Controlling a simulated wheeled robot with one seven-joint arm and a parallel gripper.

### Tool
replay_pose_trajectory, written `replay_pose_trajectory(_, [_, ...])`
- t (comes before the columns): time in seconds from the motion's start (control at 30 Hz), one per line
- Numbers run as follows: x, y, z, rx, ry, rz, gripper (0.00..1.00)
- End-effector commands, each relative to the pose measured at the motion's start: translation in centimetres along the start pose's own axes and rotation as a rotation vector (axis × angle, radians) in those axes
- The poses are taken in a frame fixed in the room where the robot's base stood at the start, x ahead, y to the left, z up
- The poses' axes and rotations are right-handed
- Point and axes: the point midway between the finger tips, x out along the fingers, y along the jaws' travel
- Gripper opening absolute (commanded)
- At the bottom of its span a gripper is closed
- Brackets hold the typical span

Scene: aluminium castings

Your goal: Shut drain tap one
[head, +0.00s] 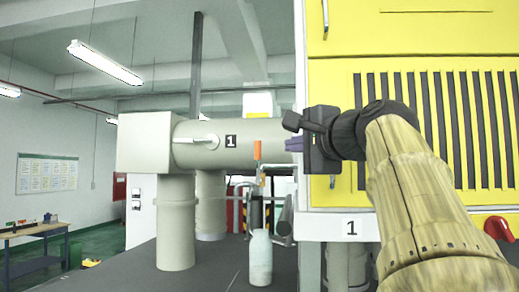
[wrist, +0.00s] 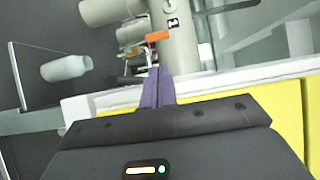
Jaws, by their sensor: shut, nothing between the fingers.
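An orange lever handle (head: 257,150) stands upright on a small tap (head: 262,172) left of my gripper in the head view. In the wrist view the orange handle (wrist: 157,36) shows just beyond my fingertips, with a visible gap. My gripper (head: 288,144) has purple fingers pressed together, pointing left towards the handle; it also shows in the wrist view (wrist: 157,70). A plate marked 1 (head: 231,141) is on the thick beige pipe (head: 205,155) behind. The tap's lower fittings are partly obscured.
A pale bottle (head: 261,260) stands on the dark surface below the tap. The yellow louvred cabinet (head: 400,40) is close beside my arm on the right, with a red knob (head: 497,229) low down.

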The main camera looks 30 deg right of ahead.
Motion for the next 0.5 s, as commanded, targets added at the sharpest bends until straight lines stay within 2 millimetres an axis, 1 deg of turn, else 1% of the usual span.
replay_pose_trajectory(0.13, [1.0,-0.1,0.1,0.001,-0.003,0.002,0.00])
replay_pose_trajectory(0.27, [2.7,-0.2,0.1,0.002,-0.005,0.004,0.00])
replay_pose_trajectory(0.5, [6.9,-0.3,0.2,0.002,-0.007,0.005,0.00])
